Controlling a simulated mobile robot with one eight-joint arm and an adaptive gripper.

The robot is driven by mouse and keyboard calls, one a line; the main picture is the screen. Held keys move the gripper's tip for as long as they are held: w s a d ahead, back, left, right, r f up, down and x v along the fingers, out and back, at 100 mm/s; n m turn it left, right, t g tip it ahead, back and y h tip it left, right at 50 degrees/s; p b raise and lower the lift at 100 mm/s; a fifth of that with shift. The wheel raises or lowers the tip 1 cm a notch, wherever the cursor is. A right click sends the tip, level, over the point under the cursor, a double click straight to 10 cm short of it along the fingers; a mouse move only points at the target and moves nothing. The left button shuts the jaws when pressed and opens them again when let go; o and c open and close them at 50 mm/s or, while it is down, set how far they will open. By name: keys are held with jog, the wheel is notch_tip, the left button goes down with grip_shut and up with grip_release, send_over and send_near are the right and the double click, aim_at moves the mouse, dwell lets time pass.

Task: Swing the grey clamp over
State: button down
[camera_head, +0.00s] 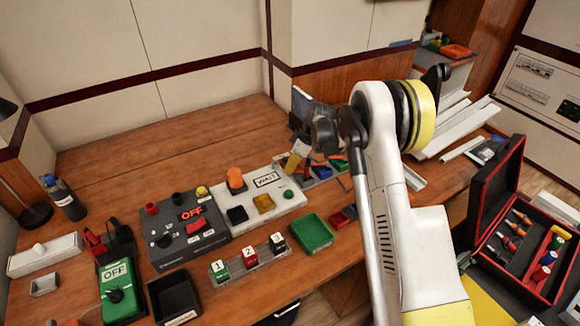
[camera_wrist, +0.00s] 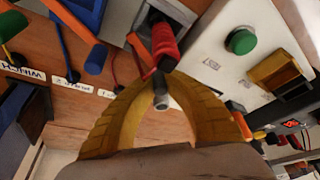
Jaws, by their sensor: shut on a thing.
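The grey clamp (camera_wrist: 178,14) is at the top middle of the wrist view, a grey body with a thick red handle (camera_wrist: 164,42) pointing down toward my fingers. My gripper (camera_wrist: 160,80) has its two yellow fingers closed together around the dark and grey end of this handle. The fingertips cover part of the held end. In the head view, my gripper (camera_head: 294,163) is low at the back of the bench, beside the white WAIT panel. My own arm hides much of that area, and I cannot make out the clamp there.
The white WAIT panel (camera_head: 291,200) with a green button (camera_wrist: 241,41) stands close by the gripper. Blue and orange handled items (camera_wrist: 96,57) lie on the other side, by paper labels. A green tray (camera_head: 310,234) and a grey OFF box (camera_head: 184,227) stand nearer the front.

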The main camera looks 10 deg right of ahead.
dwell(0.5)
jog(key=c, duration=1.7)
grip_release()
jog(key=shift+a, duration=0.1)
jog(key=v, duration=1.2)
